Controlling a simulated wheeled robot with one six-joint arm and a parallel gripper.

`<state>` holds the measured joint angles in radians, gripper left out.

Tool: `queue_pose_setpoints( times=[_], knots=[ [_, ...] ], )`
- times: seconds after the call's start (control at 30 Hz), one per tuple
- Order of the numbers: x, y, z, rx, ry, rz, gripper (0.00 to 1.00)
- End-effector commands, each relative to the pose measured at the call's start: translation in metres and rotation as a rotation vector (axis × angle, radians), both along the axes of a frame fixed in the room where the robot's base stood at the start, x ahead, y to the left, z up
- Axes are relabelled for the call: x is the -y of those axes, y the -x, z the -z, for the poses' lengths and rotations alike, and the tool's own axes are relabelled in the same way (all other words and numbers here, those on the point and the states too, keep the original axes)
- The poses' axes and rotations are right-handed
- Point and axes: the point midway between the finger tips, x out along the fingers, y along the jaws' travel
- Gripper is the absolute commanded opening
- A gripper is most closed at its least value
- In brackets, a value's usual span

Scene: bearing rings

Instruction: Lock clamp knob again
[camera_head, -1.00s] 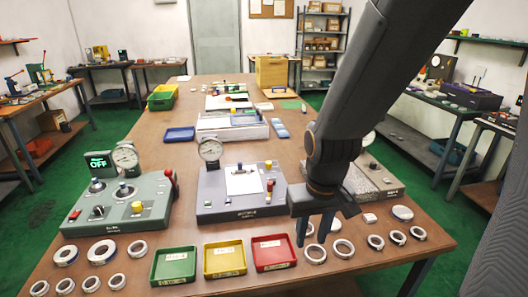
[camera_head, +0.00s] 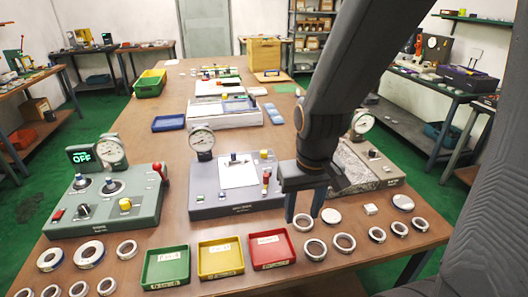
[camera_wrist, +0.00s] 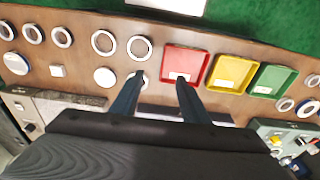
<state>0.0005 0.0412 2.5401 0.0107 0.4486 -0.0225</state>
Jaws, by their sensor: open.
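My gripper (camera_head: 303,212) is open and empty, pointing down over the front right of the bench, right of the red tray. Its two fingers also show in the wrist view (camera_wrist: 159,80), apart with nothing held between them. The middle grey fixture (camera_head: 208,200) carries a dial gauge, a white plate, a blue-topped knob (camera_head: 233,158) and a red and yellow post (camera_head: 266,180). The right-hand fixture (camera_head: 385,172) has a black knob (camera_head: 371,153) and is partly hidden by my arm. I cannot tell which knob is the clamp knob.
A green control box (camera_head: 85,215) with an "OFF" display stands at left. Green (camera_head: 166,284), yellow (camera_head: 220,276) and red (camera_head: 271,265) trays line the front edge. Several metal rings lie on both sides, including one ring (camera_head: 344,242) near my gripper.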

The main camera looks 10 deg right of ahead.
Motion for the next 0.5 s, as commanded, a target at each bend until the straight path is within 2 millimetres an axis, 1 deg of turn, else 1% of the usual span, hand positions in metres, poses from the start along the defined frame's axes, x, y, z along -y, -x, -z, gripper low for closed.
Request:
queue_pose_setpoints(
  times=[0.07,0.17,0.2,0.27,0.3,0.37,0.4,0.47,0.5],
  knots=[
    [0.000,-0.025,0.001,0.010,-0.004,-0.025,0.41],
    [0.000,-0.079,0.001,0.036,-0.015,-0.090,0.41],
    [0.001,-0.105,0.002,0.050,-0.021,-0.124,0.41],
    [0.002,-0.147,0.003,0.073,-0.028,-0.179,0.41],
    [0.003,-0.174,0.004,0.090,-0.034,-0.217,0.41],
    [0.005,-0.214,0.006,0.117,-0.040,-0.275,0.41],
    [0.006,-0.239,0.007,0.135,-0.044,-0.312,0.41],
    [0.009,-0.275,0.010,0.165,-0.047,-0.368,0.41],
    [0.010,-0.297,0.011,0.184,-0.050,-0.402,0.41]
  ],
)
